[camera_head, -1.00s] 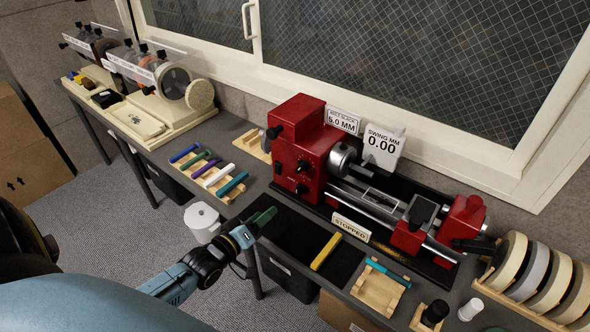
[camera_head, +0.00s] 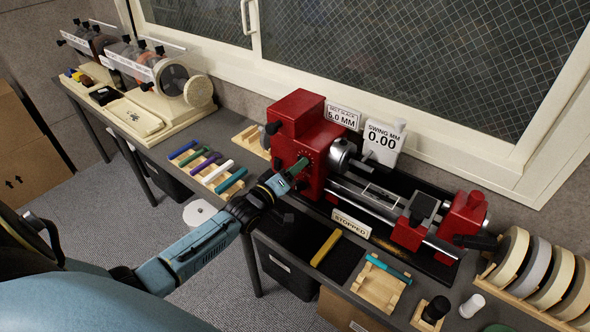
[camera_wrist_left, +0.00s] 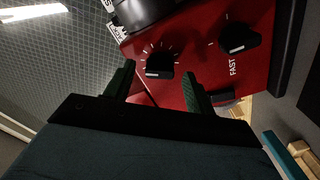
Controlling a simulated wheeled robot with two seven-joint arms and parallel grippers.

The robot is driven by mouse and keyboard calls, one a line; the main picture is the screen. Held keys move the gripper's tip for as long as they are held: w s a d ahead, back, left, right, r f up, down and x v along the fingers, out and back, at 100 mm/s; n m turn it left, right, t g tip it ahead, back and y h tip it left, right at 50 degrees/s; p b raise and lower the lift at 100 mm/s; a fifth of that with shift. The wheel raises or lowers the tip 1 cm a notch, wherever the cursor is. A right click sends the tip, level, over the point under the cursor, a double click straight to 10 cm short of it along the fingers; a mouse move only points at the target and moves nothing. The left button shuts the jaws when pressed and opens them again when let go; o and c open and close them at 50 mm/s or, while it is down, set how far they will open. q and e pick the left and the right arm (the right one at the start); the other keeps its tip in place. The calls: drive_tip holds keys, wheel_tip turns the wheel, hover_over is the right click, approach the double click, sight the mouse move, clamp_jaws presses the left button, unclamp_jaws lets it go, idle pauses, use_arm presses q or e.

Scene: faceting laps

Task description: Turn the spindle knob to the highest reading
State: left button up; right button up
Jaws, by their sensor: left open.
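The red lathe headstock (camera_head: 296,118) stands on the bench in the head view. My left gripper (camera_head: 301,166) is at its front face, with green fingers open. The wrist view shows a black knob (camera_wrist_left: 158,66) ringed by white ticks, ahead of and between the left fingertips (camera_wrist_left: 160,80), with no clear contact. A pale mark shows on the knob's lower edge there. A second black knob (camera_wrist_left: 238,40), beside the word FAST, sits to the right, outside the fingers. In the head view my gripper largely hides the ticked knob. My right gripper is not seen.
A sign reading STOPPED (camera_head: 351,223) stands before the lathe bed. Signs behind read BELT SLACK 5.0 MM (camera_head: 343,116) and SWING MM 0.00 (camera_head: 382,141). Coloured sticks (camera_head: 206,167) lie on a rack to the left. A yellow bar (camera_head: 326,248) lies on a black mat.

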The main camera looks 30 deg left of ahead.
use_arm(q)
drive_tip(key=shift+w, duration=0.4)
drive_tip(key=c, duration=1)
drive_tip(key=shift+m, duration=0.3)
drive_tip(key=m+p, duration=0.1)
drive_tip(key=m, duration=1.5)
drive_tip(key=shift+m+p, duration=0.3)
drive_tip(key=shift+p, duration=0.05)
drive_tip(key=shift+m, duration=0.3)
